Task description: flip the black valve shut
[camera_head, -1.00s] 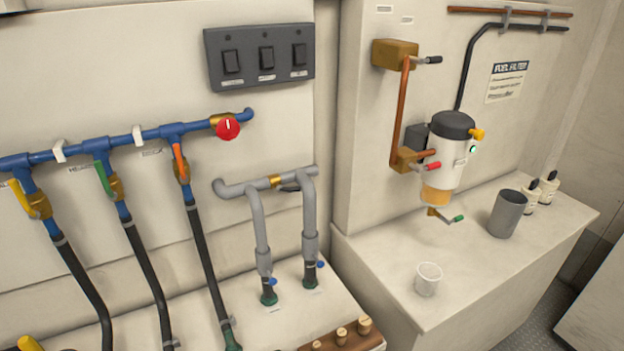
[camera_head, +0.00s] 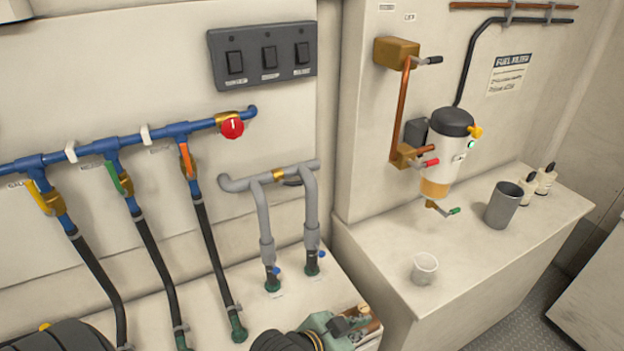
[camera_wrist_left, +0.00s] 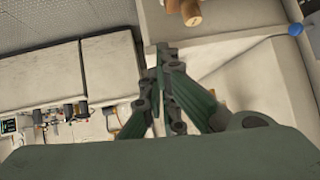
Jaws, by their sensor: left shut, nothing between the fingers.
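A brass valve block (camera_head: 396,52) with a black-handled lever (camera_head: 432,60) sits at the top of a copper pipe, high on the right wall panel. The lever points right, roughly level. A second dark lever (camera_head: 293,183) sits beside the brass fitting on the grey pipe; I cannot tell from the frames which is the valve meant. My left gripper (camera_head: 358,324) is low at the bottom centre of the head view, below the grey pipes and apart from both levers. In the left wrist view its green fingers (camera_wrist_left: 160,55) are closed together and empty. My right gripper is not in view.
A blue manifold (camera_head: 80,155) with yellow, green and orange levers and a red knob (camera_head: 232,128) runs along the left wall. A fuel filter (camera_head: 447,155) hangs below the black lever. A white cup (camera_head: 424,268) and grey cup (camera_head: 503,205) stand on the right counter (camera_head: 470,285).

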